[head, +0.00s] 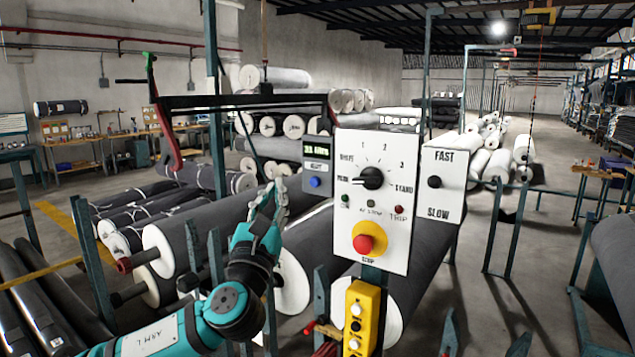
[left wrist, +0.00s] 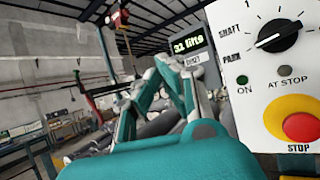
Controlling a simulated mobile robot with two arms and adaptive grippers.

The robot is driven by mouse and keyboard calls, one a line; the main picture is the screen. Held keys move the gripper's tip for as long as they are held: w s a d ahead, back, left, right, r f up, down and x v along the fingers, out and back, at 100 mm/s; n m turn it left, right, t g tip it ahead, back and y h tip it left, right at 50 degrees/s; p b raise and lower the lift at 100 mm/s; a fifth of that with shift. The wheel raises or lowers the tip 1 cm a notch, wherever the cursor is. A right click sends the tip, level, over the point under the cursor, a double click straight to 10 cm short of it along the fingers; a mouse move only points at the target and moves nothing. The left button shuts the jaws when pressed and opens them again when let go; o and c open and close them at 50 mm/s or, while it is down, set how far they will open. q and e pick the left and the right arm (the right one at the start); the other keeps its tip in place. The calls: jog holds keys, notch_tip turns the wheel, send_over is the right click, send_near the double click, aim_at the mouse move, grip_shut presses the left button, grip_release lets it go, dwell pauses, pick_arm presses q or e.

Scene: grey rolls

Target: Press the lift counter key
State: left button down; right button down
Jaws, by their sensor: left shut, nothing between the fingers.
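The lift counter is a small grey box (head: 318,205) with a green-lit display (head: 317,150) and a round blue key (head: 315,182) below a white label. Its display also shows in the left wrist view (left wrist: 187,45), with green text ending in "lifts". The blue key cannot be made out there, behind or beside my fingers. My left gripper (head: 273,192) is shut and empty, pointing upward just left of the key in the head view, with a visible gap. Its fingers also show in the left wrist view (left wrist: 168,80). My right gripper is not in view.
Right of the counter is a white panel (head: 376,215) with a black rotary knob (head: 372,178) and a red stop button (head: 363,244). A FAST/SLOW panel (head: 440,182) adjoins it. A yellow pendant box (head: 360,315) hangs below. Grey rolls (head: 185,250) lie behind my left arm.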

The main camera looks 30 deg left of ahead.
aim_at(315, 182)
pick_arm(q)
jog(key=shift+w, duration=0.15)
jog(key=shift+w+d+p, duration=0.15)
jog(key=shift+w+p, duration=0.05)
jog(key=shift+w, duration=1.95)
jog(key=shift+w+d+p, duration=0.15)
jog(key=shift+w+p, duration=0.05)
jog(key=shift+w, duration=1.9)
jog(key=shift+w, duration=0.1)
jog(key=shift+w, duration=0.35)
jog(key=shift+w+d, duration=0.1)
jog(key=shift+w, duration=0.4)
jog(key=shift+s, duration=0.15)
jog(key=shift+s+p, duration=0.35)
jog(key=shift+s, duration=0.45)
